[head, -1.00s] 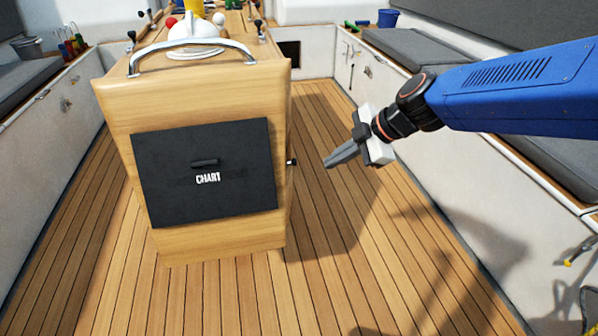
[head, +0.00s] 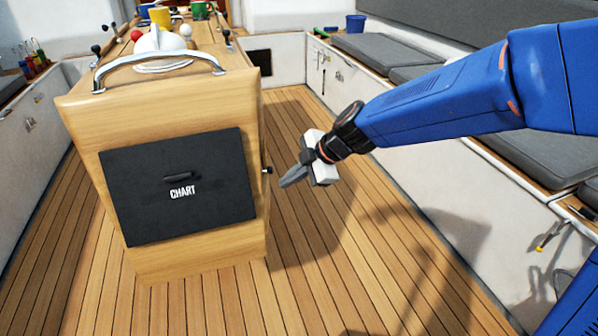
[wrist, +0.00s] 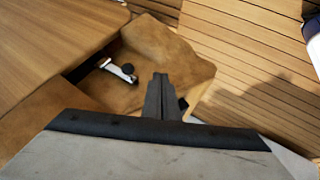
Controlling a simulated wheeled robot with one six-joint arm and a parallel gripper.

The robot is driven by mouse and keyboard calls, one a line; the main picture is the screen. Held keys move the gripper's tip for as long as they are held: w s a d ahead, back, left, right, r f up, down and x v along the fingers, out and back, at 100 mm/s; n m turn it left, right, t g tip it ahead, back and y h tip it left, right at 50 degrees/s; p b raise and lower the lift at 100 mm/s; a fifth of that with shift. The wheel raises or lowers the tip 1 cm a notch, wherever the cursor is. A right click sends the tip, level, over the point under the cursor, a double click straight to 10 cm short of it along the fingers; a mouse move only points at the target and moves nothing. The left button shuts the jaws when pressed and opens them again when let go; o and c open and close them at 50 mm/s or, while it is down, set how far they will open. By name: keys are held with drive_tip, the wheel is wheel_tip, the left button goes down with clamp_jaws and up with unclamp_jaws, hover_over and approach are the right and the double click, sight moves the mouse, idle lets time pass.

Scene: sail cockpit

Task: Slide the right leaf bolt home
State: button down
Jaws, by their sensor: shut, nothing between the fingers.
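The right leaf bolt (wrist: 118,70) shows in the wrist view as a short silver bar with a black knob, on the brown side of the wooden table pedestal. In the head view only a small dark knob (head: 268,170) shows at the pedestal's right side, beside the CHART panel. My gripper (head: 284,184) is just right of that knob and slightly lower in the picture. In the wrist view my gripper (wrist: 160,78) has its fingers together and empty, right of the bolt with a visible gap. A wooden leaf (wrist: 55,40) lies at upper left there.
The pedestal (head: 200,262) carries a curved metal rail (head: 160,57) and several items on top. The plank floor (head: 350,260) is clear to its right. A bench with grey cushions (head: 385,50) runs along the right side. A blue bucket (head: 355,23) stands at the back.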

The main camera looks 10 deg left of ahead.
drive_tip(key=shift+w+a+f, duration=0.2)
drive_tip(key=shift+w+a, duration=1.3)
drive_tip(key=shift+a, duration=0.3)
drive_tip(key=shift+w+a, duration=0.45)
drive_tip(key=shift+w, duration=0.25)
drive_tip(key=shift+w+a, duration=0.4)
drive_tip(key=shift+w, duration=0.35)
drive_tip(key=shift+w+a, duration=0.45)
drive_tip(key=shift+w, duration=0.25)
